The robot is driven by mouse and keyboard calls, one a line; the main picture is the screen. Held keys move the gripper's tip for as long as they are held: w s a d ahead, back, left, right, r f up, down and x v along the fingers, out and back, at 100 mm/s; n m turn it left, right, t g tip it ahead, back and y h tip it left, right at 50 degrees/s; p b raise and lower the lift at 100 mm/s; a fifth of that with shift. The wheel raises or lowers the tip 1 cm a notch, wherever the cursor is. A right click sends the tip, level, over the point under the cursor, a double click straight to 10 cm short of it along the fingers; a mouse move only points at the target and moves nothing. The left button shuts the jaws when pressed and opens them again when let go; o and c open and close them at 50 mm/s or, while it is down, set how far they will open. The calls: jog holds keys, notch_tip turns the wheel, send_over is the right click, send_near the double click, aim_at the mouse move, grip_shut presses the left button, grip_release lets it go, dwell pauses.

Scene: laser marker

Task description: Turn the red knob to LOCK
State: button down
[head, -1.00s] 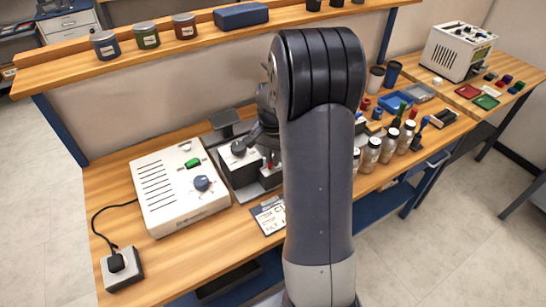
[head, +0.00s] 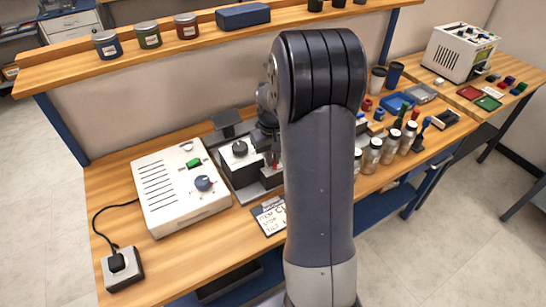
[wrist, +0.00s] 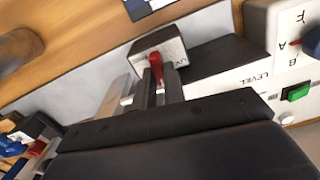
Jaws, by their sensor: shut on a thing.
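The red knob (wrist: 156,66) shows in the wrist view as a narrow upright grip on a small light-grey block (wrist: 172,50). My gripper (wrist: 161,80) is shut on it, with one dark finger at each side. Part of the lettering on the block shows beside the knob, but I cannot read it whole. The fingers hide the knob's lower end. In the head view only a small bit of red (head: 277,166) shows beside my wrist, and my arm hides most of that spot.
A white control box (head: 160,205) with a green button and blue knob stands left of the marker. A black knob (head: 240,148) tops the block beside my wrist. A printed card (head: 268,216) lies in front. Several jars (head: 372,152) stand to the right.

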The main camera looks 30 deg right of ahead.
jog(key=shift+r+n, duration=0.1)
jog(key=shift+n, duration=0.5)
jog(key=c, duration=1.8)
grip_release()
jog(key=shift+o, duration=0.2)
notch_tip(320, 180, up, 11)
